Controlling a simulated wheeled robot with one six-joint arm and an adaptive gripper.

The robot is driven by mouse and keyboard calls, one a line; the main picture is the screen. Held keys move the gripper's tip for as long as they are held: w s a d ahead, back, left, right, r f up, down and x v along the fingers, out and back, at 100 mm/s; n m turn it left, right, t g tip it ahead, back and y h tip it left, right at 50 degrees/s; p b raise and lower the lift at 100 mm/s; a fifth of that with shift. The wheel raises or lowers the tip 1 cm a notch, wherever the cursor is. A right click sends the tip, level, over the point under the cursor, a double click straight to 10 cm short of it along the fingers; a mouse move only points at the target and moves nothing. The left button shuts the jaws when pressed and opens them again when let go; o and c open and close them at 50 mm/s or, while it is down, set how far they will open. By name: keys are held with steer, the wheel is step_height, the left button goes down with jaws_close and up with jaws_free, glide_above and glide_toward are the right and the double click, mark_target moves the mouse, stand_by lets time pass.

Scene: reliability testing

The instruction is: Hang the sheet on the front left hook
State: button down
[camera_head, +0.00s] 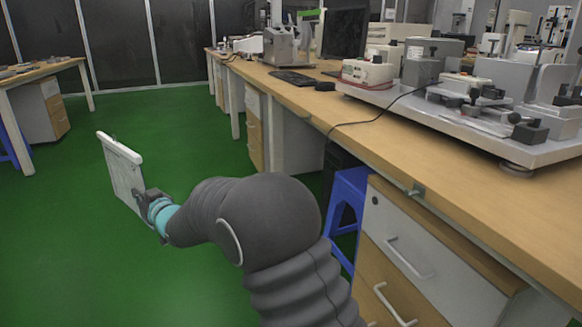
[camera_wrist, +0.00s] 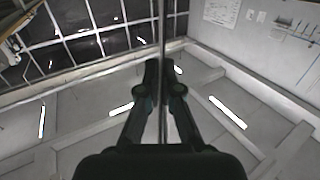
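The sheet (camera_head: 122,172) is a thin white board with a thicker bar along its top edge. It hangs roughly upright above the green floor, left of the long bench. My gripper (camera_head: 143,198) is shut on the sheet near its lower right edge in the head view. In the wrist view, the sheet (camera_wrist: 163,40) shows edge-on as a thin line between the fingers of my gripper (camera_wrist: 165,72). A small metal fitting (camera_head: 416,190) sits on the bench's front edge; I cannot tell whether it is a hook. No hook shows clearly.
The long wooden bench (camera_head: 375,148) bears test machines (camera_head: 430,85), a keyboard (camera_head: 292,77) and a monitor (camera_head: 345,32). A black cable (camera_head: 380,116) crosses its top. A blue stool (camera_head: 347,205) and drawers (camera_head: 425,260) stand below. Green floor (camera_head: 60,240) is clear at left.

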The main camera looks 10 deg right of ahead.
steer(key=w+d+m+t+h+p, duration=0.1)
steer(key=w+d+m+h, duration=0.1)
steer(key=d, duration=1.4)
steer(key=w+d+m+t+h+p, duration=0.1)
steer(key=w+d+m+h+p, duration=0.1)
steer(key=d, duration=1.4)
steer(key=w+d+m+t+h+p, duration=0.1)
steer(key=w+d+t+h, duration=0.1)
steer(key=d, duration=1.5)
steer(key=shift+w+f+m+h+p, duration=0.3)
steer(key=shift+w+m+h, duration=0.1)
steer(key=shift+w+h, duration=0.55)
steer(key=shift+s+d, duration=0.1)
steer(key=c, duration=1.2)
jaws_free()
steer(key=shift+c, duration=0.2)
